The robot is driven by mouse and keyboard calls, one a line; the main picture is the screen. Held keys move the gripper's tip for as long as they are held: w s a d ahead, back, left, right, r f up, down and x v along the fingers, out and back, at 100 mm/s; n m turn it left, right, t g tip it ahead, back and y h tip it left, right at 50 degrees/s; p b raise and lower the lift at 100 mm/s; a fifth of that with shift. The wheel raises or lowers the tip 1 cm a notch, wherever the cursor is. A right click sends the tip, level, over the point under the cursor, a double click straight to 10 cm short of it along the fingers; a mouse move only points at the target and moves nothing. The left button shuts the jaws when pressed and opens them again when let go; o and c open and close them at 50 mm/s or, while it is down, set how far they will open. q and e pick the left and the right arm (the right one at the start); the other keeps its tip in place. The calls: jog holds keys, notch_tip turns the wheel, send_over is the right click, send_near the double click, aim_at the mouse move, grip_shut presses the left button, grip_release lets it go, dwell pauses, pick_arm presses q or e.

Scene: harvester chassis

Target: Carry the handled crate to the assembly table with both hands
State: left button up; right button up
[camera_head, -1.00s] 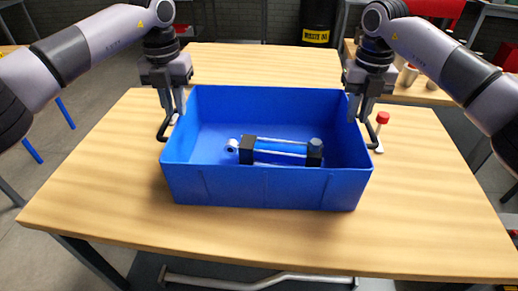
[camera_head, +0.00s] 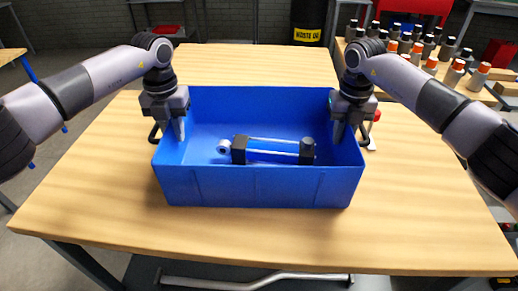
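The blue handled crate (camera_head: 255,187) sits flat on the wooden table, with a dark handle at each end. A cylinder part with black end blocks (camera_head: 272,151) lies inside it. My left gripper (camera_head: 174,130) points down at the left wall, beside the left handle (camera_head: 154,134). My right gripper (camera_head: 346,131) points down at the right wall, beside the right handle (camera_head: 364,138). Each has a finger showing on the inner side of the wall. The outer fingers are largely hidden, so I cannot tell whether either gripper is shut on its handle.
The wooden table (camera_head: 90,190) has free room in front of and left of the crate. A small red-topped item (camera_head: 375,115) stands just right of the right gripper. Another table at the back right holds several orange- and black-topped items (camera_head: 430,66). A waste oil drum (camera_head: 309,22) stands behind.

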pick_arm(q)
grip_shut()
pick_arm(e)
grip_shut()
jog(key=shift+r, duration=0.1)
dwell(1.0)
pick_arm(q)
jog(key=shift+w+r, duration=0.1)
jog(key=shift+r, duration=0.15)
pick_arm(e)
jog(key=shift+w+r, duration=0.1)
jog(key=shift+r, duration=0.1)
